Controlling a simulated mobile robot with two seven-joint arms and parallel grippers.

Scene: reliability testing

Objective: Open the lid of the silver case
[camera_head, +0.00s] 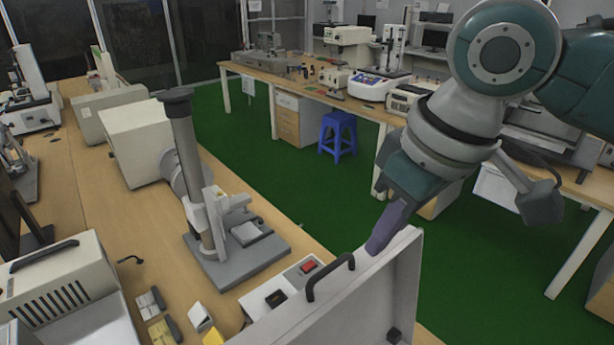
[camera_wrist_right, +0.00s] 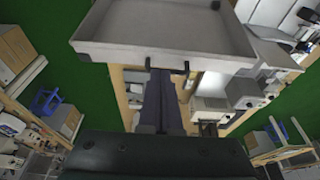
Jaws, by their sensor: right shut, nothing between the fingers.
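The silver case's lid (camera_head: 385,285) stands raised at the bottom of the head view, its shallow rimmed inside showing. A black handle (camera_head: 330,272) is on its upper edge. The lid's inside also fills the top of the right wrist view (camera_wrist_right: 165,25), with the handle (camera_wrist_right: 186,68) on its near edge. The case's lower part is not clearly visible. My right gripper (camera_head: 376,245) is shut and empty, its dark fingers pointing down at the lid's upper right corner. In the wrist view the fingers (camera_wrist_right: 159,85) reach the handle's edge; I cannot tell whether they touch. My left gripper is out of view.
A stand with a grey column (camera_head: 188,165) and base is on the wooden table (camera_head: 95,200), beyond the lid. A box with a red switch (camera_head: 308,267) lies close behind the lid. A blue stool (camera_head: 338,135) stands on the open green floor (camera_head: 255,155).

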